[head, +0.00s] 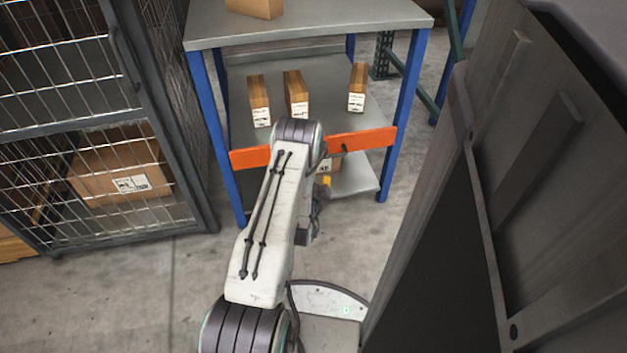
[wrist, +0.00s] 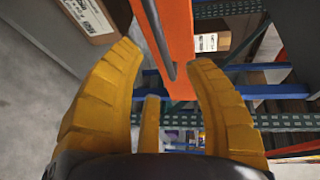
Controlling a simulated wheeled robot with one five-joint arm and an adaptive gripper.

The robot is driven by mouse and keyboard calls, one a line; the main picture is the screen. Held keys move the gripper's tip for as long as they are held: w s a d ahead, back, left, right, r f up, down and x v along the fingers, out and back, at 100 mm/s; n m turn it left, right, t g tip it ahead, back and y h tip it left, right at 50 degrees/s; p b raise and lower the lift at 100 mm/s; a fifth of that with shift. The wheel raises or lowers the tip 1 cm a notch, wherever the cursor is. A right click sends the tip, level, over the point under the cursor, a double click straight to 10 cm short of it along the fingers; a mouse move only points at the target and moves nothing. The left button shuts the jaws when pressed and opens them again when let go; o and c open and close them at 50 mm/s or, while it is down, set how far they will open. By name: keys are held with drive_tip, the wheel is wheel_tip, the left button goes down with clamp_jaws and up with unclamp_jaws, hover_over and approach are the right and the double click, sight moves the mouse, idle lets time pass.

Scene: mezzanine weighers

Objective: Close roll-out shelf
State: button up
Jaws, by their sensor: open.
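The roll-out shelf is a grey board (head: 320,112) with an orange front panel (head: 362,139), at mid height in a blue-legged bench. The panel crosses in front of the bench's front legs; I cannot tell how far out it stands. A dark bar handle (head: 335,152) runs along the panel, partly hidden by my arm. My gripper (head: 325,182) is mostly hidden behind my arm, with a bit of yellow finger showing near the handle. In the wrist view my gripper (wrist: 165,58) is open, with the handle (wrist: 153,35) and orange panel (wrist: 179,40) between and beyond its yellow fingers.
Several cartons (head: 297,93) stand on the shelf, and one box (head: 255,6) is on the steel bench top (head: 320,18). A wire-mesh cage (head: 85,130) stands at left. A large dark grey structure (head: 500,170) fills the right. Bare floor (head: 150,285) lies at the lower left.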

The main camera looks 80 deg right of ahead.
drive_tip(key=shift+a+r, duration=0.15)
drive_tip(key=shift+a, duration=0.6)
drive_tip(key=shift+a+r, duration=0.15)
drive_tip(key=shift+a, duration=0.6)
drive_tip(key=shift+w, duration=0.1)
